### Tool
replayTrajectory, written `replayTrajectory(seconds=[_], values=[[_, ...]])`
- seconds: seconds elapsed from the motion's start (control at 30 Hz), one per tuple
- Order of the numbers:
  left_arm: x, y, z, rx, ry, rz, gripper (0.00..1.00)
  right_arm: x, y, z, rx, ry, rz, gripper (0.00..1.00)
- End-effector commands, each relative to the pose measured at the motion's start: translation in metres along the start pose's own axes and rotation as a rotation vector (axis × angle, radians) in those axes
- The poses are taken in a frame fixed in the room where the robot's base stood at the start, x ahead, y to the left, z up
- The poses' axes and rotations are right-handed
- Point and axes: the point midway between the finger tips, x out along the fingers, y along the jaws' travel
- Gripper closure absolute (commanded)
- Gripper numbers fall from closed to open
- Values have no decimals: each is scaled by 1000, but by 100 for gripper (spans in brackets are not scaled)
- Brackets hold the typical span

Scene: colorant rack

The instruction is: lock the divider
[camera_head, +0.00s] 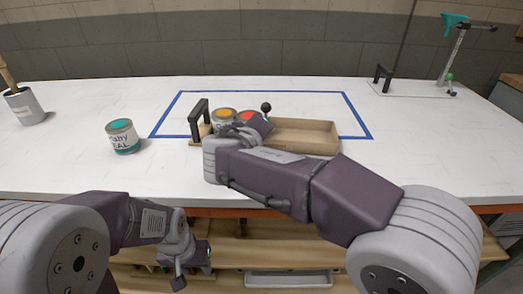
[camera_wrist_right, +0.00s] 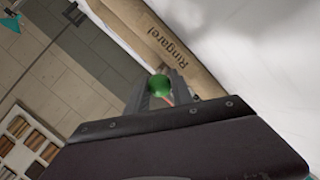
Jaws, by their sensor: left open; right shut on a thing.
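A light wooden tray (camera_head: 315,136) stands on the white table, with a black handle (camera_head: 198,117) at its left end. A yellow-topped can (camera_head: 224,114) and a red-topped can (camera_head: 248,116) sit in its left part. A dark ball knob (camera_head: 266,106) stands just beyond my right gripper (camera_head: 263,124). In the right wrist view that gripper is shut at a green ball knob (camera_wrist_right: 158,85), beside the tray wall (camera_wrist_right: 150,38) lettered "Ringarel". My arm hides the divider, and I cannot tell its lock state. My left gripper (camera_head: 193,263) is open and empty, low before the table.
A teal-topped can (camera_head: 122,137) stands left of the tray. A grey pot (camera_head: 24,107) is at the far left. A blue outline (camera_head: 340,97) surrounds part of the tray. A stand (camera_head: 455,57) with a teal funnel is at the back right. The table right of the tray is clear.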

Motion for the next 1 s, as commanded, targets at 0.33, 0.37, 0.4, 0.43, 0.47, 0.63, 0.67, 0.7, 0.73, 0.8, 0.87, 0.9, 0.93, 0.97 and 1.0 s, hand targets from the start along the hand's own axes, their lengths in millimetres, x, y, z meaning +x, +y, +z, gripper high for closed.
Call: replayTrajectory(seconds=[0.33, 0.37, 0.4, 0.43, 0.47, 0.63, 0.67, 0.7, 0.73, 0.8, 0.87, 0.9, 0.93, 0.97, 1.0], values=[[26, 0, 3, 0, 0, 0, 51, 0, -4, 2, 5, 28, 43, 100], [26, 0, 3, 0, 0, 0, 51, 0, -3, 2, 5, 29, 44, 100], [26, 0, 3, 0, 0, 0, 51, 0, -3, 2, 5, 29, 44, 100], [26, 0, 3, 0, 0, 0, 51, 0, -3, 2, 5, 29, 45, 100], [26, 0, 3, 0, 0, 0, 51, 0, -3, 2, 5, 29, 45, 100], [26, 0, 3, 0, 0, 0, 51, 0, -2, 2, 5, 29, 45, 100], [26, 0, 3, 0, 0, 0, 51, 0, -2, 2, 5, 29, 45, 100], [26, 0, 3, 0, 0, 0, 51, 0, -2, 2, 5, 29, 45, 100], [26, 0, 3, 0, 0, 0, 51, 0, -2, 2, 5, 29, 45, 64], [26, 0, 3, 0, 0, 0, 51, 0, -2, 2, 5, 29, 45, 50], [26, 0, 3, 0, 0, 0, 51, 0, -3, 2, 5, 29, 45, 50], [26, 0, 3, 0, 0, 0, 51, 0, -3, 2, 5, 29, 44, 50], [26, 0, 3, 0, 0, 0, 51, 0, -3, 2, 5, 29, 44, 50], [26, 0, 3, 0, 0, 0, 51, 0, -3, 2, 5, 29, 44, 50], [26, 0, 3, 0, 0, 0, 51, 0, -3, 2, 5, 29, 44, 50]])
